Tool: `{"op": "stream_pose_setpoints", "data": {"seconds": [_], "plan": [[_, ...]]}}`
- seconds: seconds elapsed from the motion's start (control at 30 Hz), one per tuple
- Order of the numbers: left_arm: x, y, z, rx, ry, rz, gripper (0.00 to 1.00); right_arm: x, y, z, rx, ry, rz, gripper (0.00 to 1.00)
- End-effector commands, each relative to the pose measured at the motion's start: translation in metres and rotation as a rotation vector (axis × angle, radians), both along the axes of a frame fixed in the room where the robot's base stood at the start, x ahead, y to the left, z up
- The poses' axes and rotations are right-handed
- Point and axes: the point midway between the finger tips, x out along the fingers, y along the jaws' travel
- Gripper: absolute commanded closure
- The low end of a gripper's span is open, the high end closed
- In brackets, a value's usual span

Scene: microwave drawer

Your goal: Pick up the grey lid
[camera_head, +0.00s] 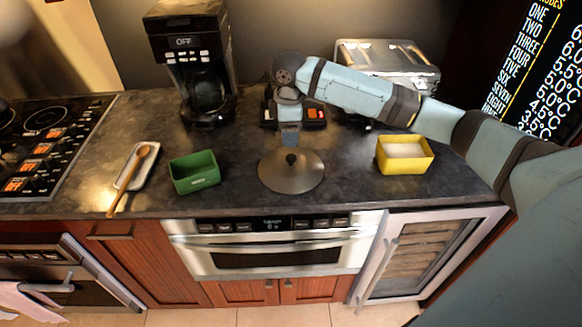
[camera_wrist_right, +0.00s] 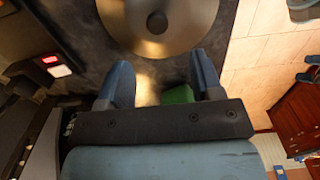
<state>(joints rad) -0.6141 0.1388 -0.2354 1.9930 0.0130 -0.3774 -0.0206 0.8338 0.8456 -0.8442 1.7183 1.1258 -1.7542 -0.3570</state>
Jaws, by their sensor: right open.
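The grey lid (camera_head: 270,176) is round and low, with a dark knob on top, and lies on the dark countertop near its front edge. In the right wrist view the lid (camera_wrist_right: 190,22) fills the top middle, with its knob beyond the fingertips. My right gripper (camera_head: 289,142) is above and just behind the lid in the head view, pointing down. In the wrist view its two fingers (camera_wrist_right: 163,70) stand wide apart with nothing held between them. My left gripper is not in view.
A green container (camera_head: 194,173) stands left of the lid, and a yellow one (camera_head: 404,155) stands to the right. A spoon rest with a wooden spoon (camera_head: 131,178) lies further left. A coffee maker (camera_head: 190,60) and a toaster (camera_head: 390,62) stand behind. A microwave drawer (camera_head: 275,250) is below the counter.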

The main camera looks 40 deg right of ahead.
Motion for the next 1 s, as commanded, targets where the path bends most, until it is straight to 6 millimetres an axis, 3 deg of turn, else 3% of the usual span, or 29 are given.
{"op": "stream_pose_setpoints", "data": {"seconds": [0.13,0.43,0.7,1.0], "plan": [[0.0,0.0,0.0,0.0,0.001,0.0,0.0,0.0,0.0,-0.028,0.001,0.002,-0.001,0.4],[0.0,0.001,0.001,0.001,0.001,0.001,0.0,0.0,-0.001,-0.053,0.001,0.0,-0.001,0.4],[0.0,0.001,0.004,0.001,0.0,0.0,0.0,0.0,-0.004,-0.091,0.001,-0.001,0.0,0.4],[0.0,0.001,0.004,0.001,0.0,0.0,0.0,0.0,-0.005,-0.096,0.001,-0.003,0.0,0.4]]}}
